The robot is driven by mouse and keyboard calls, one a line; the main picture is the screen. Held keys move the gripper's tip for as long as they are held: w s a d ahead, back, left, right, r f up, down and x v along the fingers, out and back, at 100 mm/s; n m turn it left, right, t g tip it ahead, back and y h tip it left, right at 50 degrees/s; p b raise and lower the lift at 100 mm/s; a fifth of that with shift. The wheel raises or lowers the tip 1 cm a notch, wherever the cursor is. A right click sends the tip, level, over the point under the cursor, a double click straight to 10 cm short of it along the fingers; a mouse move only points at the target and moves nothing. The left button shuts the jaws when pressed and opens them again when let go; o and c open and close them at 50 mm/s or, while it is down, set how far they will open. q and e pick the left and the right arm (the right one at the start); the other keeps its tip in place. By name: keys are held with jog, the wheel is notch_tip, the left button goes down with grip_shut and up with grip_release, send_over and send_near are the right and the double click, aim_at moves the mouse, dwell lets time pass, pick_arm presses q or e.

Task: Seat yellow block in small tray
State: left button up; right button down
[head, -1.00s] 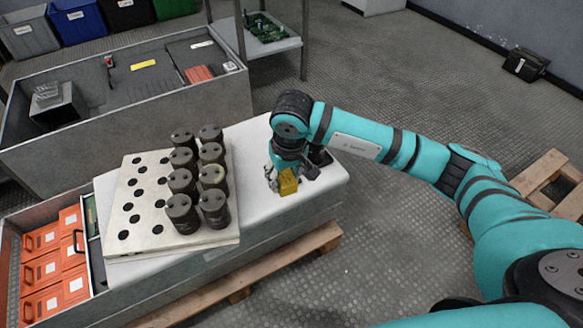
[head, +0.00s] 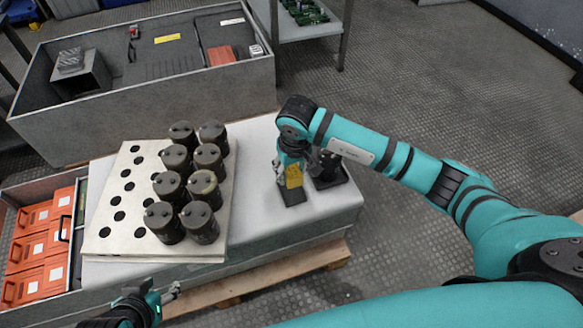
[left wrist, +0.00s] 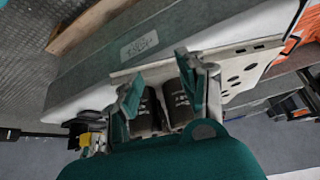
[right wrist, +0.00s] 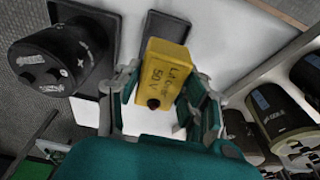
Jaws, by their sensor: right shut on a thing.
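The yellow block (head: 294,176) is in my right gripper (head: 290,172), above the white bench top. The right wrist view shows the block (right wrist: 162,75), with handwriting on its face, between the two fingers (right wrist: 165,98). The small tray (head: 291,197), a dark flat rectangle, lies just beyond and below the block; it also shows in the right wrist view (right wrist: 180,24). The block appears above the tray, and I cannot tell whether they touch. My left gripper (head: 160,300) is low at the bench's front edge. In the left wrist view its fingers (left wrist: 163,88) are apart and empty.
A dark cylinder (right wrist: 58,58) stands on a black base (head: 332,177) right beside the small tray. A pale perforated plate (head: 120,225) with several dark capacitors (head: 170,222) is to the left. Orange boxes (head: 40,250) lie in a bin at far left.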

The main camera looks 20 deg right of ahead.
jog(key=shift+f+b, duration=0.35)
jog(key=shift+f, duration=0.65)
jog(key=shift+f+b, duration=0.55)
jog(key=shift+b, duration=0.05)
jog(key=shift+f, duration=0.4)
jog(key=shift+f+b, duration=0.3)
jog(key=shift+b, duration=0.15)
pick_arm(q)
jog(key=w+d+r+t+h, duration=0.2)
jog(key=w+d+r+t, duration=0.2)
jog(key=w+r+t, duration=0.3)
jog(key=w+r, duration=0.2)
jog(key=w, duration=0.1)
jog(key=shift+t, duration=0.4)
jog(key=shift+w+d+r+t, duration=0.1)
jog(key=shift+w+r+t, duration=0.05)
jog(key=shift+r+t, duration=0.35)
jog(key=shift+r+h, duration=0.1)
jog(key=shift+h, duration=0.2)
